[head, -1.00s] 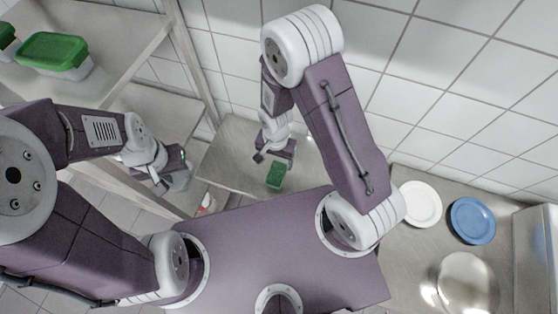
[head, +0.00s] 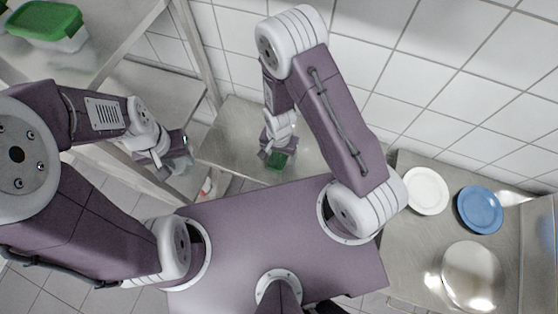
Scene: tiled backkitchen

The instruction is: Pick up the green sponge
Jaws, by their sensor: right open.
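My left gripper (head: 170,168) is off to the left, well apart from the sponge, by the shelf unit. Its finger opening is not clear.
A green-lidded container (head: 46,22) stands on the upper shelf at the left. A white plate (head: 426,190), a blue plate (head: 480,209) and a round metal item (head: 470,274) are on the counter at the right. A tiled wall runs behind.

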